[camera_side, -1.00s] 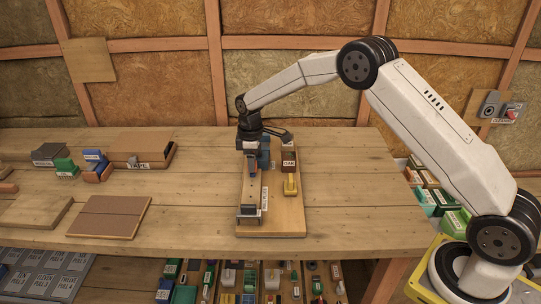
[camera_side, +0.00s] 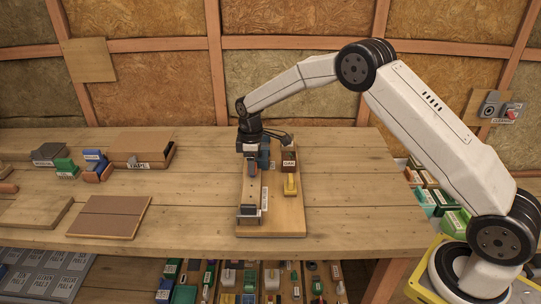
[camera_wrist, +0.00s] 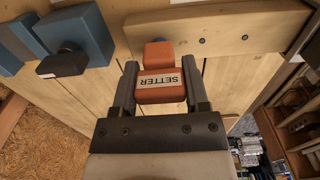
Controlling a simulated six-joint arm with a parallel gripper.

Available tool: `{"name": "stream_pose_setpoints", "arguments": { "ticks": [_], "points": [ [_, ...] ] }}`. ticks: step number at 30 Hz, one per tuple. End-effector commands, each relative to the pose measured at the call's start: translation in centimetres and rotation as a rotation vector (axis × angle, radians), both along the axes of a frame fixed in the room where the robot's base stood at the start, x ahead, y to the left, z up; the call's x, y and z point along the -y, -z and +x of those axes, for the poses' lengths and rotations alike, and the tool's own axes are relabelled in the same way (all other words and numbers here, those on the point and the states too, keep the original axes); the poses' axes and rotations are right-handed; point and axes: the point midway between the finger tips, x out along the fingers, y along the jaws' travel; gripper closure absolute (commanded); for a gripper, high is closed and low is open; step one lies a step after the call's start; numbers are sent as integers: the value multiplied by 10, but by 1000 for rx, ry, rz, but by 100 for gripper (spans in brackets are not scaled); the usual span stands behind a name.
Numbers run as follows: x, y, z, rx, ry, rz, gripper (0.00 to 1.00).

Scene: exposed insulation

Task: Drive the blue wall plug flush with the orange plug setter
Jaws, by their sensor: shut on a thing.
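My gripper (camera_wrist: 162,84) is shut on the orange plug setter (camera_wrist: 160,95), with one finger on each side of its block labelled SETTER. The setter's smaller orange head (camera_wrist: 158,53) points away from my gripper, close to the edge of a wooden strip (camera_wrist: 225,34). In the side view my gripper (camera_side: 251,156) is low over the wooden work board (camera_side: 275,222), with a bit of orange showing under it.
A blue block (camera_wrist: 82,30) with a dark part stands at upper left in the wrist view. A brown block labelled OAK (camera_side: 289,158), a yellow piece (camera_side: 290,184) and a dark fixture (camera_side: 249,212) are on the board. The bench right of the board is clear.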

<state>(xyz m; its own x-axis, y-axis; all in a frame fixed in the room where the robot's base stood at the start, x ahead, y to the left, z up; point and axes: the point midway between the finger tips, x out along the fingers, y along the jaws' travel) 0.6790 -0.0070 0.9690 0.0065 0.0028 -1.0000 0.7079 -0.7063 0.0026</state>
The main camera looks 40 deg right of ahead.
Motion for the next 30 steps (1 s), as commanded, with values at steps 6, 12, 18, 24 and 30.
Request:
{"name": "stream_pose_setpoints", "arguments": {
  "ticks": [6,12,18,24,30],
  "points": [
    [0,3,0,-1,0,0,89],
    [0,5,0,-1,0,0,89],
    [0,7,-1,-3,0,0,89],
    [0,8,-1,-3,0,0,89],
    [0,10,-1,-4,0,0,89]
  ]
}}
